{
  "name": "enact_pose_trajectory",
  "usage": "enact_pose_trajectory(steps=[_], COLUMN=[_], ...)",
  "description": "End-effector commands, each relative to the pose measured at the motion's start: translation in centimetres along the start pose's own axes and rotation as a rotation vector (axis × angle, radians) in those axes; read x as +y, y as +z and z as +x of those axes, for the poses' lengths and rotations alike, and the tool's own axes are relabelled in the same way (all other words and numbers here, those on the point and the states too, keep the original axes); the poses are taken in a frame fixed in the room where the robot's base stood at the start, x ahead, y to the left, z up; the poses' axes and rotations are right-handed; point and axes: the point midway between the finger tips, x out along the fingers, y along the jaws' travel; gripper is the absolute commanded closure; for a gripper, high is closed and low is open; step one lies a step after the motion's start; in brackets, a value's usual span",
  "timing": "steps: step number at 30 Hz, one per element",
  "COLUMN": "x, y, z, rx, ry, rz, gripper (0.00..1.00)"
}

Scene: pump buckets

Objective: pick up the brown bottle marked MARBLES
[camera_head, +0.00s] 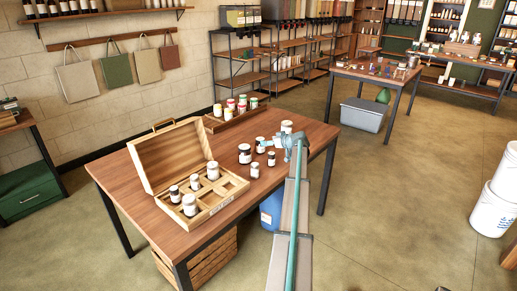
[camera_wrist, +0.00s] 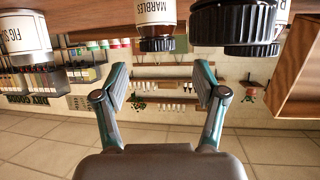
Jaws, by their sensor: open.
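The MARBLES bottle (camera_wrist: 157,15) shows in the wrist view at the top edge, partly cut off, with a white label and a dark brown cap. The wrist picture looks inverted, with the table at the top. My gripper (camera_wrist: 160,80) is open and empty. The bottle lies between the fingers sideways but outside the gap, apart from them. In the head view my gripper (camera_head: 293,141) is over the right part of the wooden table, near several small bottles. I cannot tell there which one is marked MARBLES.
A large dark-capped jar (camera_wrist: 238,22) is close beside the MARBLES bottle, and a FIGS jar (camera_wrist: 24,38) is at the left. An open wooden case (camera_head: 228,192) with several jars stands on the table (camera_head: 118,176). A rack of jars (camera_head: 236,116) is at its back.

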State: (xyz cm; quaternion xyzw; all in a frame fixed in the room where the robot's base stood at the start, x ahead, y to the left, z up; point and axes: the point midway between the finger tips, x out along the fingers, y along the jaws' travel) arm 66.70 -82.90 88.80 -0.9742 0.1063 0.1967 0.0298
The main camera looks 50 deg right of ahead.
Motion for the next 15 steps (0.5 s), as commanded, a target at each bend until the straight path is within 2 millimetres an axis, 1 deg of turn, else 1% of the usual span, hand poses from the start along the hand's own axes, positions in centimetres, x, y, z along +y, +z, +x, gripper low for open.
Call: enact_pose_trajectory(steps=[1, 5, 12, 15], x=[0.1, 0.0, 0.0, -0.1], y=[-0.3, -0.5, -0.6, -0.5], z=[0.6, 1.6, 4.9, 5.9], rx=[0.004, 0.008, 0.008, 0.008], ry=[-0.012, -0.022, -0.022, -0.021], rz=[-0.014, -0.028, -0.026, -0.026], gripper=[0.29, 0.29, 0.29, 0.29])
